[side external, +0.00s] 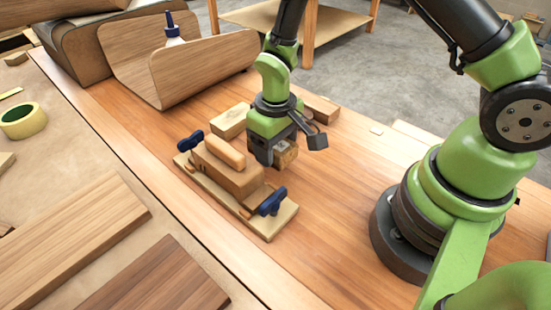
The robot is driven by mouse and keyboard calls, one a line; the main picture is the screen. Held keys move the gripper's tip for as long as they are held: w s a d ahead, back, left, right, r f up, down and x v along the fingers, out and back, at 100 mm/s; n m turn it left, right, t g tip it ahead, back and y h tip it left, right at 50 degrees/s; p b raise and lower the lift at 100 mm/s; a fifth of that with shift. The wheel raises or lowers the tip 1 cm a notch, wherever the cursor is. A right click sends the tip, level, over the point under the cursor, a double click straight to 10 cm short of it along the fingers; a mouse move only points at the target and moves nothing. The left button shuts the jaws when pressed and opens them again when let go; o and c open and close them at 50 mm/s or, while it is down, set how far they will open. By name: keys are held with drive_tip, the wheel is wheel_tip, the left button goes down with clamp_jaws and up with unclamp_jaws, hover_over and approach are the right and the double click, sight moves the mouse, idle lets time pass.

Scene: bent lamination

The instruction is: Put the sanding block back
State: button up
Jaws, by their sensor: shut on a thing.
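My gripper (288,152) points down over the workbench, right of the clamped form. It is shut on a small tan wooden block (287,156), which I take to be the sanding block; the fingers hide part of it. I cannot tell whether the block touches the bench or hangs just above it. The wooden bending form (228,178) sits on a flat base board (262,224), with a rounded light piece on top and dark blue clamps (190,141) at its two ends.
A wooden block (231,120) lies behind the form, and another (320,108) lies behind my gripper. Yellow tape (21,120) and boards (72,228) lie left.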

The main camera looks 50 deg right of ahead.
drive_tip(key=shift+f, duration=1.9)
drive_tip(key=shift+f, duration=0.15)
drive_tip(key=o, duration=0.6)
